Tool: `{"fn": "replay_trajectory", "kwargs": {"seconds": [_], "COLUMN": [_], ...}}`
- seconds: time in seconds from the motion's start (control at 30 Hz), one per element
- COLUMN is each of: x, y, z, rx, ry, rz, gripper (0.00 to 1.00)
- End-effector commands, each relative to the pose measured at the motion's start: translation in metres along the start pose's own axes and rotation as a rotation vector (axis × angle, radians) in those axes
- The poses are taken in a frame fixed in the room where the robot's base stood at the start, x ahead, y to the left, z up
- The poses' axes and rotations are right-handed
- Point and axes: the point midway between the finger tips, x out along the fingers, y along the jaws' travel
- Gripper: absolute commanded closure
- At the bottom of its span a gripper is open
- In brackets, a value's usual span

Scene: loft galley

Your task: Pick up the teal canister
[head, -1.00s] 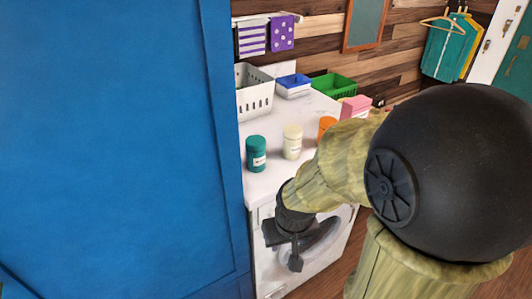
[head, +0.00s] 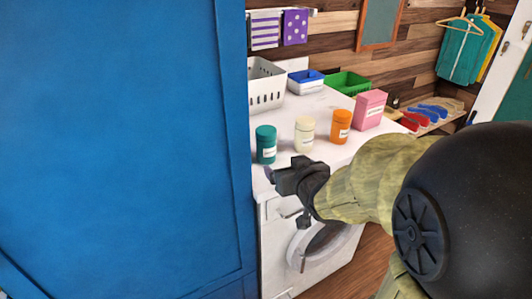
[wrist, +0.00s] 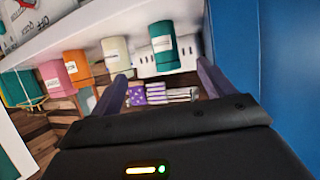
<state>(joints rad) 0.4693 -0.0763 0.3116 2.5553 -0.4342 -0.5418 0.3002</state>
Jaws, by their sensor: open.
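The teal canister (head: 266,144) stands upright on the white top of the washing machine, near its left front, with a pale label. In the wrist view the teal canister (wrist: 162,38) appears between the lines of my two fingers, beyond their tips. My gripper (head: 270,174) is at the front edge of the top, just in front of the canister and apart from it. My gripper's fingers (wrist: 162,84) are spread with nothing between them.
A cream canister (head: 304,135), an orange canister (head: 340,126) and a pink box (head: 370,109) stand in a row to the right. A white basket (head: 266,88), a blue bin (head: 306,82) and a green bin (head: 347,83) are behind. A tall blue panel (head: 120,150) closes the left side.

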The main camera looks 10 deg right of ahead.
Motion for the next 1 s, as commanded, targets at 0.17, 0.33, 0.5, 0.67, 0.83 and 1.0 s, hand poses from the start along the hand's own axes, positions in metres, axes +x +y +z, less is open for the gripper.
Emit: {"fn": "replay_trajectory", "kwargs": {"seconds": [0.17,0.33,0.5,0.67,0.83,1.0], "x": [-0.001,-0.001,-0.001,0.004,0.014,0.025], "y": [-0.006,-0.006,-0.006,-0.007,-0.008,-0.008], "z": [-0.015,-0.017,-0.018,-0.020,-0.022,-0.022], "rx": [-0.009,-0.009,-0.008,-0.005,-0.005,-0.006], "ry": [0.105,0.110,0.108,0.105,0.105,0.104], "rz": [-0.043,-0.046,-0.046,-0.051,-0.052,-0.047], "gripper": [0.19,0.19,0.19,0.19,0.19,0.19]}}
